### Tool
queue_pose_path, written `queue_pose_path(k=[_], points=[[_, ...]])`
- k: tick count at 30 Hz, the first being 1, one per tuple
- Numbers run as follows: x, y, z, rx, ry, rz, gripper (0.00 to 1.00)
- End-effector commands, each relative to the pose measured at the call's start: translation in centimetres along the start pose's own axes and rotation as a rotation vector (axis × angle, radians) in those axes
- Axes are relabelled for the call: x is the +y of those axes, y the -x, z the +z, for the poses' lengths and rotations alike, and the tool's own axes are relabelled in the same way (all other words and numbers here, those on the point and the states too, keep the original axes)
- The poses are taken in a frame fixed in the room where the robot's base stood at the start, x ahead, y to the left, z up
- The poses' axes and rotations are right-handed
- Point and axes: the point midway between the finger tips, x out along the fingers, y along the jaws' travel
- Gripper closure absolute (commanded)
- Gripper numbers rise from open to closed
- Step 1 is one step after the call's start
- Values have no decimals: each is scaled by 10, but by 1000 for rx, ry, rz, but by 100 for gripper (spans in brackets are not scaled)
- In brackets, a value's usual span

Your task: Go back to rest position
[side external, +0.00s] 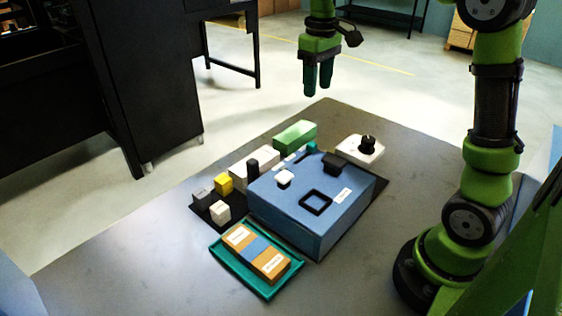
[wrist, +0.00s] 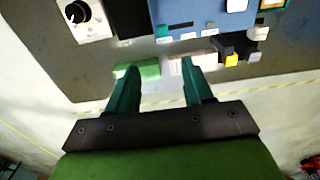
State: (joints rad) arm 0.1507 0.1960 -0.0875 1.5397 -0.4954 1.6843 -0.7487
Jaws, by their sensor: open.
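My gripper (side external: 318,80) hangs high above the far edge of the grey table (side external: 130,250), pointing down. In the wrist view my gripper (wrist: 156,88) shows two green fingers spread apart with nothing between them. It is open and touches nothing. It is apart from the blue box (side external: 325,215) and the other items on the table.
A teal tray (side external: 268,292) holds a brown block with a blue band (side external: 257,250). A green block (side external: 295,134), a white block with a black knob (side external: 360,150), a yellow cube (side external: 224,183) and several small blocks surround the box. The table's front left is bare.

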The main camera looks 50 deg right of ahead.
Motion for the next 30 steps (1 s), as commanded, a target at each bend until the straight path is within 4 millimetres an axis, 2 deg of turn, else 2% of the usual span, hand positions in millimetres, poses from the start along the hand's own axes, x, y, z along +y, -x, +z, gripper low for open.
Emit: queue_pose_path(k=[4, 16, 19, 23, 30], points=[[0, 9, 0, 1, 1, 1, 49], [2, 10, -2, 9, -22, 7, 49], [1, -3, -3, 27, -78, 6, 49], [-18, -11, 14, 108, -166, -23, 49], [-71, -13, 72, 330, -311, -136, 49]])
